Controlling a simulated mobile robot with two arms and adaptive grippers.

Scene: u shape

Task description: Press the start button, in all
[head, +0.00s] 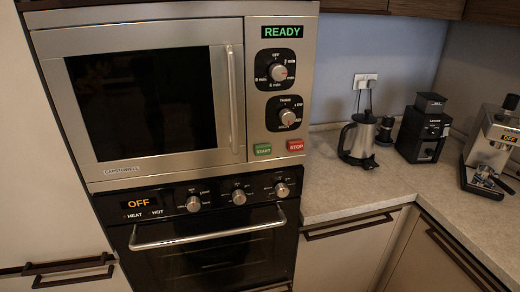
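The green start button (262,149) is on the lower part of the microwave's control panel, to the left of the red stop button (296,145). The microwave (234,158) is built into a tall cabinet, and its door looks shut. Its display (283,32) reads READY in green. Two round knobs, the upper knob (277,72) and the lower knob (287,117), sit between the display and the buttons. Neither of my grippers shows in the head view.
Below the microwave is an oven (150,213) with a display reading OFF and a bar handle (210,236). To the right, a counter (330,200) holds a kettle (358,142), a black grinder (422,135) and a coffee machine (492,145). The counter's front strip is clear.

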